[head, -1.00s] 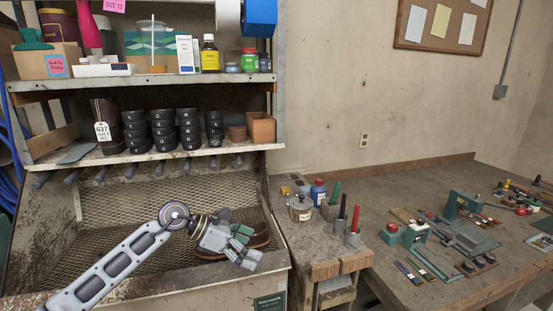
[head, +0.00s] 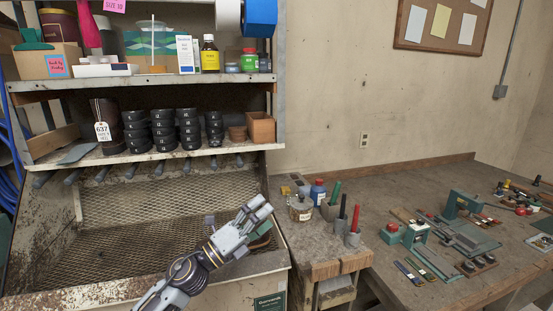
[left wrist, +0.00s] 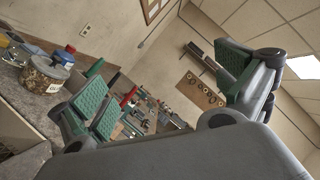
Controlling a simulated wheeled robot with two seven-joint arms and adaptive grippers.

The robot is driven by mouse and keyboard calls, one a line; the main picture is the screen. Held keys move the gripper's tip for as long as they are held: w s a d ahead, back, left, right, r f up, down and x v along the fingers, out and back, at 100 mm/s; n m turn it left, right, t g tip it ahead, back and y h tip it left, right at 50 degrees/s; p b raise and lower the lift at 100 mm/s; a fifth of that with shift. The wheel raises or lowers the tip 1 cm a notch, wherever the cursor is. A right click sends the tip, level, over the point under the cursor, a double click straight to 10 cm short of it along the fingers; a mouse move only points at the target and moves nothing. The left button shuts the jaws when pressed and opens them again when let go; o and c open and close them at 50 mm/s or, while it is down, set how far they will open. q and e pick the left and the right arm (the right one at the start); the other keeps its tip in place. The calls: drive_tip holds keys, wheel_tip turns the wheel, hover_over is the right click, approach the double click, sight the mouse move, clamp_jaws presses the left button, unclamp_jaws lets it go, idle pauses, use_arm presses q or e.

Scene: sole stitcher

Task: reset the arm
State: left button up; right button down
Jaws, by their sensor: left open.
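My left gripper (head: 258,218) is in front of the right part of the mesh-floored bin, near its front right corner. Its arm comes up from the bottom edge of the head view. The fingers are spread apart, with nothing between them. In the left wrist view the green-padded fingers (left wrist: 165,88) are wide apart and empty. A dark and brown item (head: 262,242) in the bin is mostly hidden behind the gripper. My right gripper is not in view.
A shelf (head: 215,148) with stacked black cups is above the bin. The bin's left part is clear.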

use_arm(q)
drive_tip(key=w+a+f+n+t+y, duration=0.2)
drive_tip(key=a+f+n+t+y, duration=0.4)
drive_tip(key=a+n+y, duration=0.8)
drive_tip(key=s+a+f+n+g+y, duration=0.2)
drive_tip(key=s+f+n, duration=0.1)
drive_tip(key=f+n, duration=0.35)
drive_tip(key=s+a+f+n+g+y, duration=0.2)
drive_tip(key=f+n+g+y, duration=0.1)
drive_tip(key=f+n, duration=0.35)
drive_tip(key=s+a+f+n+g+h, duration=0.1)
drive_tip(key=s+f+n+g, duration=0.2)
drive_tip(key=s+f+g, duration=0.65)
drive_tip(key=s+f+n+g, duration=0.2)
drive_tip(key=s+f, duration=0.5)
drive_tip(key=s, duration=0.7)
wheel_tip(320, 180, down, 32)
drive_tip(key=s+a, duration=0.1)
drive_tip(key=s, duration=0.1)
drive_tip(key=s+a+f+g, duration=0.1)
drive_tip(key=s+a+f, duration=0.2)
drive_tip(key=s+f, duration=0.7)
drive_tip(key=s+a+f, duration=0.3)
drive_tip(key=s+f, duration=0.7)
drive_tip(key=s, duration=0.1)
drive_tip(key=shift+s+f+g, duration=0.15)
drive_tip(key=shift+s+g, duration=0.05)
drive_tip(key=shift+g, duration=0.15)
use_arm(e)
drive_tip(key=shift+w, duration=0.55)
